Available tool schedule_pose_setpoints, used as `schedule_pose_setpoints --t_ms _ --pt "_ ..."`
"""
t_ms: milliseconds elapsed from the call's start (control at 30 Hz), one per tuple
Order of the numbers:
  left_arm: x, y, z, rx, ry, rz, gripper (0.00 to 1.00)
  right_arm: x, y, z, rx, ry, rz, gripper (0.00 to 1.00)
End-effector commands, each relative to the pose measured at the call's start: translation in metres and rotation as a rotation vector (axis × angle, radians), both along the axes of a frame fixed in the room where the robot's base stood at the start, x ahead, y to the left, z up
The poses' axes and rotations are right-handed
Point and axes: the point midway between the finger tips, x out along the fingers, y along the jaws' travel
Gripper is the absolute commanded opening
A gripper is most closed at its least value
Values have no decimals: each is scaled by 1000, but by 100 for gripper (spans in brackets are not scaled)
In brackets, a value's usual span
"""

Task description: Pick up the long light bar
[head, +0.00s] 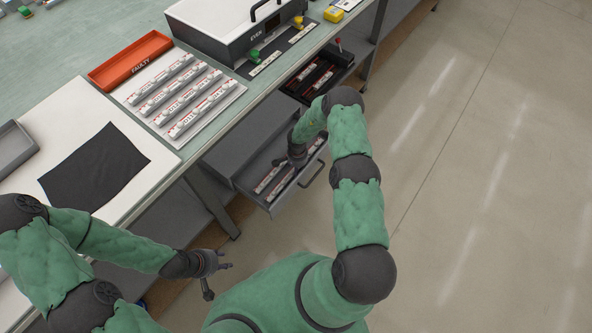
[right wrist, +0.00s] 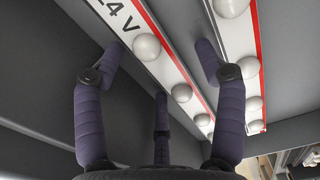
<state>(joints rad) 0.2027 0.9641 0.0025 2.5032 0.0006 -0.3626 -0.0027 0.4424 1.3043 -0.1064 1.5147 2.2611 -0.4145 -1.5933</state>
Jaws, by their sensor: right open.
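Long white light bars with round bulbs and red edges lie in an open grey drawer under the bench; one light bar (head: 268,179) shows in the head view. My right gripper (head: 291,161) is reaching down into this drawer. In the right wrist view, its open fingers (right wrist: 158,55) stand on either side of a light bar (right wrist: 147,47) marked "24 V", with a third finger below. I cannot tell whether they touch it. A second light bar (right wrist: 237,35) lies to the right, partly hidden by a finger. My left gripper (head: 218,272) is open and empty, away from the drawer.
On the bench, several shorter light bars lie on a white board (head: 238,91) beside a red "FAULTY" tray (head: 131,59), a grey tester (head: 228,38) and a black cloth (head: 94,168). The floor to the right is clear.

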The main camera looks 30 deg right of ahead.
Motion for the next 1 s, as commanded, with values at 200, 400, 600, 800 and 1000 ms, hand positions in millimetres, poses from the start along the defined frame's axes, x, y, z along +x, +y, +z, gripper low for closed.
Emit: schedule_pose_setpoints --t_ms 200,400,600,800,1000 --pt "0 0 1 0 0 0 40 0 0 2 0 0 0 49" --pt "0 0 1 0 0 0 40 0 0 1 0 0 0 3" --pt "0 0 1 0 0 0 40 0 0 2 0 -1 0 3" --pt "0 0 10 0 0 0 40 1 0 20 -1 -1 0 2" --pt "0 0 28 0 0 0 40 1 0 59 0 -3 1 2"
